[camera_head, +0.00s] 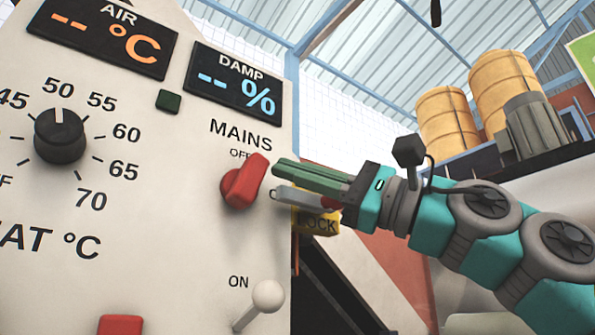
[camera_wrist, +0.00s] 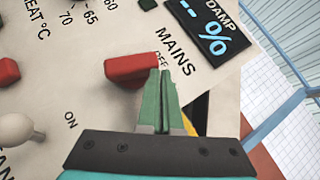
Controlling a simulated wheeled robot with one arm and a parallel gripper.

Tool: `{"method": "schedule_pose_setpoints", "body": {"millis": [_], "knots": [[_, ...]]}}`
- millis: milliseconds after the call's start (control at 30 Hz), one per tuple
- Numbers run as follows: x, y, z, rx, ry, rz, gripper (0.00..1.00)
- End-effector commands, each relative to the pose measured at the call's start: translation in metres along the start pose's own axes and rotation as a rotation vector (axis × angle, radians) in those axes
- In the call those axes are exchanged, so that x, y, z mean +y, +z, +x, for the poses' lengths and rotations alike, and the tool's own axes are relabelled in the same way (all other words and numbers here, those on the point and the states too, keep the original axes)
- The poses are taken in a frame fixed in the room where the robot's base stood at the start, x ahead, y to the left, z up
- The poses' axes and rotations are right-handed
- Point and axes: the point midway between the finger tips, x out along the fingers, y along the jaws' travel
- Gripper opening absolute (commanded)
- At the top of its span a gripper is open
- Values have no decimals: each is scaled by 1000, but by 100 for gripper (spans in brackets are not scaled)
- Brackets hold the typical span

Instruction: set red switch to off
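The red switch (camera_head: 243,182) is a rotary knob on the pale panel under the word MAINS. OFF is printed just above it and partly covered, and ON is printed well below. Its raised grip slants from lower left to upper right in the head view. The wrist view also shows the switch (camera_wrist: 132,69), left of the fingertips. My gripper (camera_head: 276,168) has green fingers pressed together, with nothing seen between them. The fingertips (camera_wrist: 163,72) are right beside the switch's right end. I cannot tell whether they touch it.
A white ball-ended lever (camera_head: 266,297) stands below the switch near ON. A black dial (camera_head: 60,137) and a red button (camera_head: 120,325) are to the left. A yellow LOCK tag (camera_head: 318,223) is under my fingers, beside the panel edge. Open space lies right of the panel.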

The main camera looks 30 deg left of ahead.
Motion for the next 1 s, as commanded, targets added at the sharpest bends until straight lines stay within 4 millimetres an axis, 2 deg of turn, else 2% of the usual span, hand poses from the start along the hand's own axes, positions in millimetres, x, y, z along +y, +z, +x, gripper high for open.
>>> {"method": "schedule_pose_setpoints", "body": {"millis": [400,1000], "knots": [[-6,8,8,0,1,0,0],[-6,8,9,0,1,0,0]]}}
